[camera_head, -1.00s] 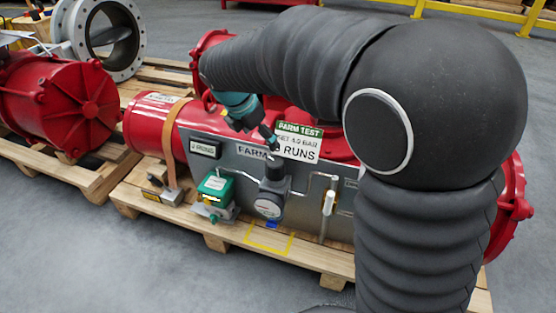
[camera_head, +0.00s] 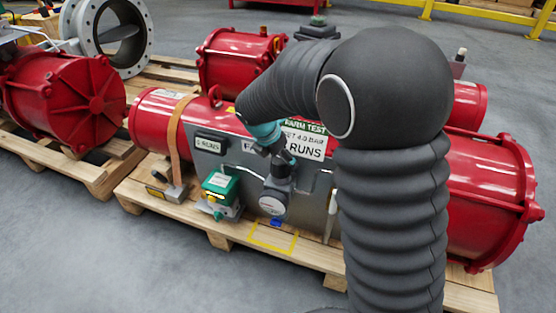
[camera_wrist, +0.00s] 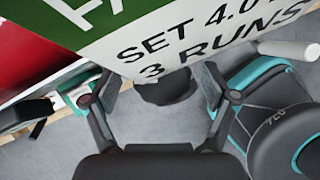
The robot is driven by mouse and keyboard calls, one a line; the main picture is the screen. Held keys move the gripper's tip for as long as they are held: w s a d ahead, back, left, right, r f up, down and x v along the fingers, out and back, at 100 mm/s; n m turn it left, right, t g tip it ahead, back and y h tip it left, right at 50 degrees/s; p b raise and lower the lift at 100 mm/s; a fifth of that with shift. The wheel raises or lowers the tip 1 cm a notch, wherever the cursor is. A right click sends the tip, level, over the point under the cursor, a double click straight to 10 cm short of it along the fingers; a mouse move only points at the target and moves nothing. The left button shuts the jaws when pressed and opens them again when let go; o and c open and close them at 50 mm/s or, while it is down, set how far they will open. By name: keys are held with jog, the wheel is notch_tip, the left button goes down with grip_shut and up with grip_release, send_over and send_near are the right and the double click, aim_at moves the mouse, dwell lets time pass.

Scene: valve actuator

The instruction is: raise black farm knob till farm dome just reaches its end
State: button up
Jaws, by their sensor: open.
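The black knob (camera_head: 279,170) tops the regulator with a round gauge (camera_head: 271,203) on the grey panel (camera_head: 240,165). In the wrist view the dark knob (camera_wrist: 168,88) lies beyond and between my fingertips. My gripper (camera_head: 276,152) is just above the knob in the head view. In the wrist view my gripper (camera_wrist: 160,84) is open, its fingers apart with nothing gripped; contact with the knob cannot be told. The green-and-white sign (camera_head: 305,142) reads SET 4.0 BAR, 3 RUNS and partly hides behind my arm. I cannot tell which part is the farm dome.
A green box (camera_head: 220,186) with a yellow part stands left of the regulator. A white-handled lever (camera_head: 332,208) stands to its right. Red cylinders (camera_head: 485,205) lie on the wooden pallet (camera_head: 222,241). Grey floor is clear in front.

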jog(key=shift+w+d+f, duration=0.15)
jog(key=shift+f, duration=0.3)
